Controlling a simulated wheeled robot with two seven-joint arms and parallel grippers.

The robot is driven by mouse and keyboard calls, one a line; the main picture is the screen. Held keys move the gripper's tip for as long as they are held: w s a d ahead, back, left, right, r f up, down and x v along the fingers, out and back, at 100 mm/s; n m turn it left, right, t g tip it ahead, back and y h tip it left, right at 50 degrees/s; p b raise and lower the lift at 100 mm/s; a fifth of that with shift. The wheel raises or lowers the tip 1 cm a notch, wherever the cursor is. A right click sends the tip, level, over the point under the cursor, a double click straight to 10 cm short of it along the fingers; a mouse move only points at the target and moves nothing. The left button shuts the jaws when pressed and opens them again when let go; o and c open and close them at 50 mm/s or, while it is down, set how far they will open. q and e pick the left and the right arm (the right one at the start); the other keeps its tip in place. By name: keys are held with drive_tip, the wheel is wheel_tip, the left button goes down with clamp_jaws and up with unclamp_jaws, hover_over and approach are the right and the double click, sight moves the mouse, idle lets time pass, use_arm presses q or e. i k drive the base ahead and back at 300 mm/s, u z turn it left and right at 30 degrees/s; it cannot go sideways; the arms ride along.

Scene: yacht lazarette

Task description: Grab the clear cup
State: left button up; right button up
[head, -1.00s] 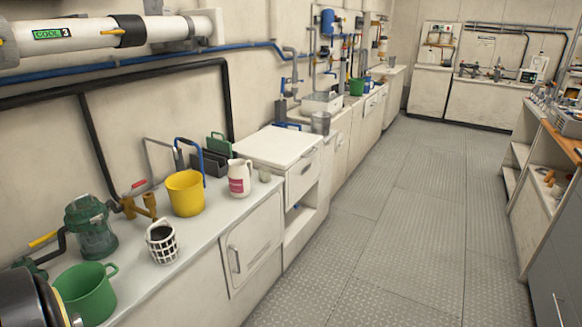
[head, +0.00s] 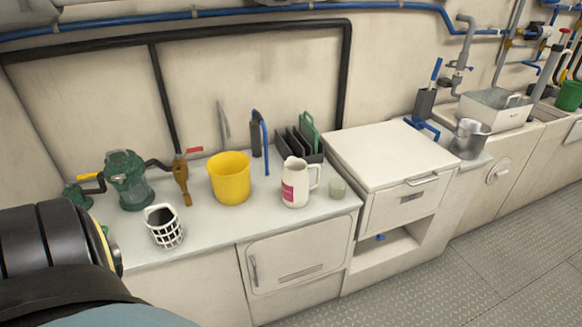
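Neither gripper shows in the head view. A dark, rounded part of my own arm fills the lower left corner.
On the counter (head: 217,232) stand a yellow bucket (head: 230,180), a black-and-white basket-like cup (head: 164,228), a green strainer (head: 127,180) and a dark rack (head: 298,146). A white cabinet (head: 390,158) rises right of the cup. The floor (head: 470,262) in front is clear.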

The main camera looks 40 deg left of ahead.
sight(337, 187)
drive_tip(key=u, duration=1.05)
drive_tip(key=i, duration=0.85)
drive_tip(key=u, duration=0.8)
